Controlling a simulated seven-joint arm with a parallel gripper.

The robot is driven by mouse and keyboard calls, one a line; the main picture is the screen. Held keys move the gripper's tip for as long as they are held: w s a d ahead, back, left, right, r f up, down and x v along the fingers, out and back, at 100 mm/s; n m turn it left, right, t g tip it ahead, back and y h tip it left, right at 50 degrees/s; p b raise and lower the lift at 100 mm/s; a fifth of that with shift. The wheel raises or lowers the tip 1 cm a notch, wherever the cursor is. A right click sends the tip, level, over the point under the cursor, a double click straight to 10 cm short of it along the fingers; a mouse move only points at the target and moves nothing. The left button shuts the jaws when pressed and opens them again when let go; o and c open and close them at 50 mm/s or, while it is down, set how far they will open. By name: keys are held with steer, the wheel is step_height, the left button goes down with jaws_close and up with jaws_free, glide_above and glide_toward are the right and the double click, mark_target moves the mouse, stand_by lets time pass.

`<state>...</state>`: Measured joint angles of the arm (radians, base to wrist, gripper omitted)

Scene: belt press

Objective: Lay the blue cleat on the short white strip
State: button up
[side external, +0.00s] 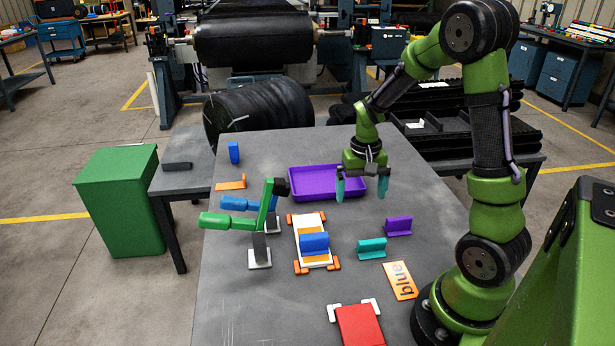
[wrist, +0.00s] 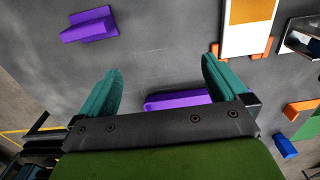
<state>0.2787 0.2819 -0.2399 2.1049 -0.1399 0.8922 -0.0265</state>
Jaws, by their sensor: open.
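The blue cleat (side external: 314,242) sits on the white strip (side external: 302,226), across its lower half, with its rib up. The strip lies between orange corner stops and has orange patches; part of it shows in the wrist view (wrist: 243,42). The cleat is not clearly visible there. My gripper (side external: 361,188) is open and empty, teal fingers pointing down, above the right end of the purple tray, up and right of the cleat. In the wrist view, the open fingers (wrist: 160,68) have nothing between their tips.
A green-handled toggle lever (side external: 262,220) stands close left of the strip. A teal cleat (side external: 371,248) and a purple cleat (side external: 398,226) lie to its right. The purple tray (side external: 300,195) is behind. A "blue" card (side external: 400,281) and a red piece (side external: 359,326) lie in front.

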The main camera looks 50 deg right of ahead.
mark_target(358, 222)
step_height(358, 222, down, 6)
steer(key=shift+f, duration=0.15)
steer(key=shift+r, duration=0.35)
step_height(358, 222, up, 16)
steer(key=s+a+r+n+t+y, duration=0.1)
steer(key=s+a+r+n+t, duration=0.1)
steer(key=a, duration=0.7)
steer(key=s+a+r+n+t+y, duration=0.1)
steer(key=s+a+r+n+t, duration=0.2)
steer(key=a, duration=0.7)
steer(key=shift+s+a+r+t, duration=0.25)
steer(key=shift+s+r+t, duration=0.65)
steer(key=shift+t, duration=0.2)
